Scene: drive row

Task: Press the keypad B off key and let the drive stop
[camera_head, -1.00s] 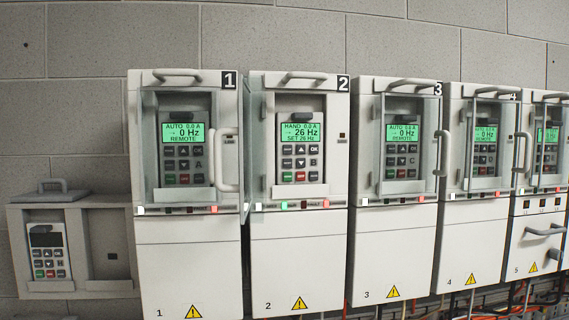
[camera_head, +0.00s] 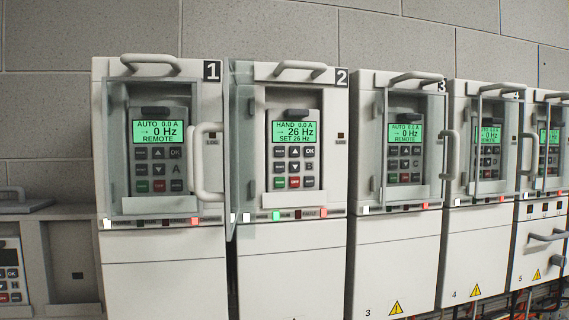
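Keypad B (camera_head: 294,152) sits in the recess of drive 2 (camera_head: 293,265). Its lit green display (camera_head: 294,132) reads HAND, 0.0 A, 26 Hz, SET 26 Hz. The red off key (camera_head: 294,183) is in the middle of its bottom row, between a green key and a dark one. Nothing covers the keypad's front. A clear door (camera_head: 240,150) stands swung out at the left edge of drive 2, seen nearly edge-on. Below the keypad, a green lamp (camera_head: 276,216) is lit. My gripper is not in view.
Drive 1 (camera_head: 160,270) is at left, its keypad A (camera_head: 157,155) showing AUTO 0 Hz behind a clear cover. A grab handle (camera_head: 205,165) sticks out between drives 1 and 2. Drive 3 (camera_head: 395,255) and others stand at right, with protruding handles.

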